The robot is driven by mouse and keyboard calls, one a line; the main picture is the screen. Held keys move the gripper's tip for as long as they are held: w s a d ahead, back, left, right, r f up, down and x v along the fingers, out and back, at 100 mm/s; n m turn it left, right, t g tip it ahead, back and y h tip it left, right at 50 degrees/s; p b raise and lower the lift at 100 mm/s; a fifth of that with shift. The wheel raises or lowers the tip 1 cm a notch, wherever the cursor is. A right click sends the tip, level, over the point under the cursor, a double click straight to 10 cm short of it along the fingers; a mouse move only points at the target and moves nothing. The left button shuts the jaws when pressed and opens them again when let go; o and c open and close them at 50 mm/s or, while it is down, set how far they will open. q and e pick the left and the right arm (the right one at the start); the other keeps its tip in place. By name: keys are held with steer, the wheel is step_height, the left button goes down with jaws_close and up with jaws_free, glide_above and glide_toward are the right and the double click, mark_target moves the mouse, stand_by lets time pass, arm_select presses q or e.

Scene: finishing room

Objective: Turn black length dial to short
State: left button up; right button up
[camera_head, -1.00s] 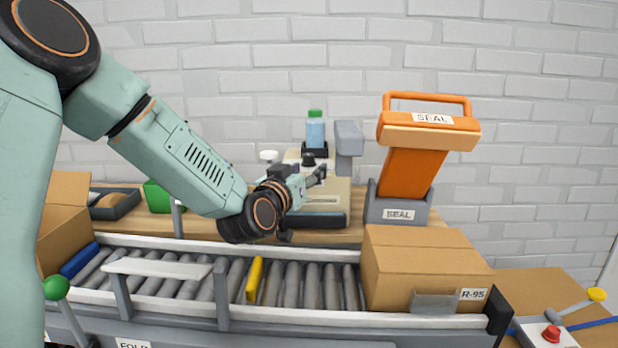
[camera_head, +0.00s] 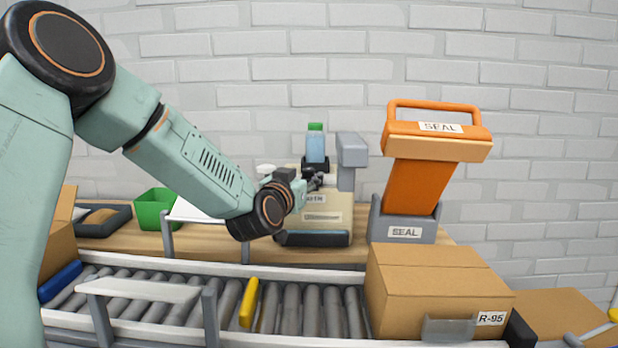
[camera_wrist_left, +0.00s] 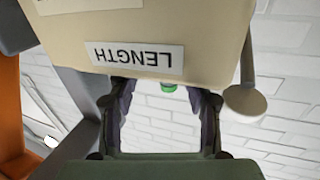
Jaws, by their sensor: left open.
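A beige machine (camera_head: 327,222) stands on the wooden bench at the middle of the head view. Its LENGTH label shows upside down on the beige housing (camera_wrist_left: 210,60) in the left wrist view. I cannot make out the black length dial clearly now; my left gripper (camera_head: 316,181) is in front of the machine's upper part, where the dial seems to be covered. In the left wrist view the two fingers of the left gripper (camera_wrist_left: 165,100) stand apart with nothing held between them, close to the labelled face. My right gripper is in neither view.
A green bin (camera_head: 153,208) is at the left.

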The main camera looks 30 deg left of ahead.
mark_target(307, 174)
arm_select(q)
steer(key=shift+x, duration=1)
steer(key=shift+b+x, duration=0.35)
steer(key=shift+x, duration=0.55)
steer(key=shift+r, duration=0.1)
steer(key=shift+s, duration=0.1)
steer(key=shift+c, duration=0.6)
jaws_close()
